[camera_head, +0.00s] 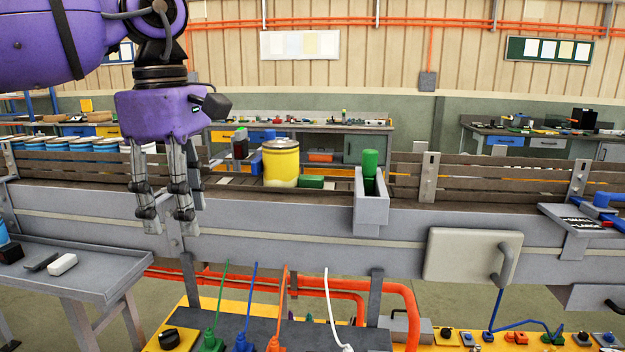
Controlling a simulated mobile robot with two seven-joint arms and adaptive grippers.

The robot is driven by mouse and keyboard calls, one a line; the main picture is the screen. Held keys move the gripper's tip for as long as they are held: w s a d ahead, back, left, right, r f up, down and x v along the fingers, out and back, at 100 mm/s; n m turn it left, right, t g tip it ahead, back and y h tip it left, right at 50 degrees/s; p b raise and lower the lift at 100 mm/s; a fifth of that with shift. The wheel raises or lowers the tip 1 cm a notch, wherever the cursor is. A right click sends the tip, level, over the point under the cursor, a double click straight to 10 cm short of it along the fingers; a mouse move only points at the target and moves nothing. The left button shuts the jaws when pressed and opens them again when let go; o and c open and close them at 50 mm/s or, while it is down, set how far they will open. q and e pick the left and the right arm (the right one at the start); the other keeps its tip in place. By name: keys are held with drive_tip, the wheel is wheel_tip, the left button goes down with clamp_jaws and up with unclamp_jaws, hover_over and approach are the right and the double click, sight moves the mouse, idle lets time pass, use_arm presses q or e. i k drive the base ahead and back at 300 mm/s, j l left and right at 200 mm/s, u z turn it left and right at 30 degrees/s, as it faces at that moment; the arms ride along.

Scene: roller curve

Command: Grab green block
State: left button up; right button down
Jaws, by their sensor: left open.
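The green block (311,182) lies flat on the roller conveyor, just right of a yellow can (281,163). My left gripper (168,222) hangs with its fingers pointing down, in front of the conveyor's near rail and well left of the block. It is open and nothing shows between its fingers. A green bottle-like object (370,170) stands in a grey holder (371,215) on the near rail, right of the block. My right gripper does not show.
The conveyor's near rail (300,222) runs across the view, with raised side boards (505,178) at the right. A grey side table (75,272) with small items stands at lower left. A dark jar (240,147) stands left of the yellow can. Cables and plugs are below.

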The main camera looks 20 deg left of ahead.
sight(303, 181)
drive_tip(key=i, duration=1.45)
